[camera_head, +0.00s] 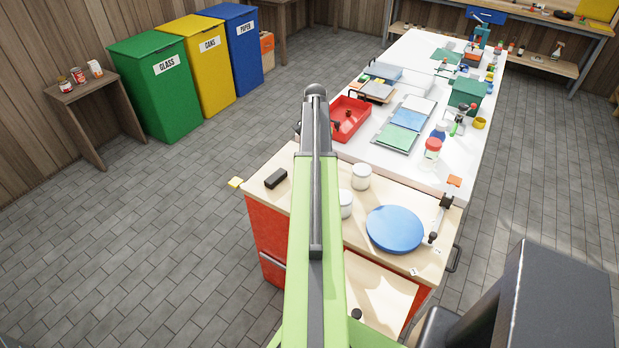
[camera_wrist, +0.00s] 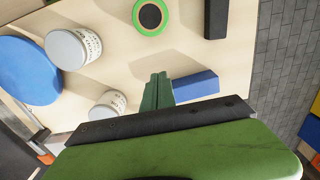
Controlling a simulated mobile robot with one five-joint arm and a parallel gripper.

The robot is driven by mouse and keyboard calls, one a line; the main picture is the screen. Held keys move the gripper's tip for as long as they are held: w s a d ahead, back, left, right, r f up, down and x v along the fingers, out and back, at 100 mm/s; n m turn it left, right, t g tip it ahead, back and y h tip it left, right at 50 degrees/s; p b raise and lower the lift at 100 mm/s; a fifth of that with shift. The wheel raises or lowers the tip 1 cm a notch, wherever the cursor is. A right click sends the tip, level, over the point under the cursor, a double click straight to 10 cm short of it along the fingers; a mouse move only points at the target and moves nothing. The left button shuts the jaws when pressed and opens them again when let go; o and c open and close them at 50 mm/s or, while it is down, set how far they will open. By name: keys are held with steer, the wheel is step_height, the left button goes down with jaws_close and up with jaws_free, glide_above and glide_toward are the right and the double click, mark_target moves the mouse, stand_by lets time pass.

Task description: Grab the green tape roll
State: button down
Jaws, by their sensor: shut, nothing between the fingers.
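The green tape roll (camera_wrist: 151,16) is a green ring with a dark core, lying flat on the light wooden bench top near the upper edge of the wrist view. I cannot see it in the head view, where my green arm covers part of the bench. My gripper (camera_wrist: 157,76) shows in the wrist view as two dark green fingers pressed together with nothing between them. They are over the bench, apart from the roll and below it in the picture. In the head view I cannot make out the fingers.
A blue block (camera_wrist: 196,86) is right beside my fingers. A black block (camera_wrist: 216,18) is right of the roll. Two white jars (camera_wrist: 73,48) (camera_wrist: 108,105) and a blue disc (camera_wrist: 27,70) are to the left. A white table (camera_head: 465,155) with many items adjoins the bench.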

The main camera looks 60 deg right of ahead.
step_height(320, 180, down, 11)
steer(key=b, duration=1)
steer(key=shift+w+a+b, duration=0.1)
steer(key=shift+b, duration=0.3)
steer(key=a, duration=0.2)
steer(key=a+r+p, duration=0.1)
steer(key=a, duration=0.1)
steer(key=a, duration=0.7)
steer(key=shift+d, duration=0.1)
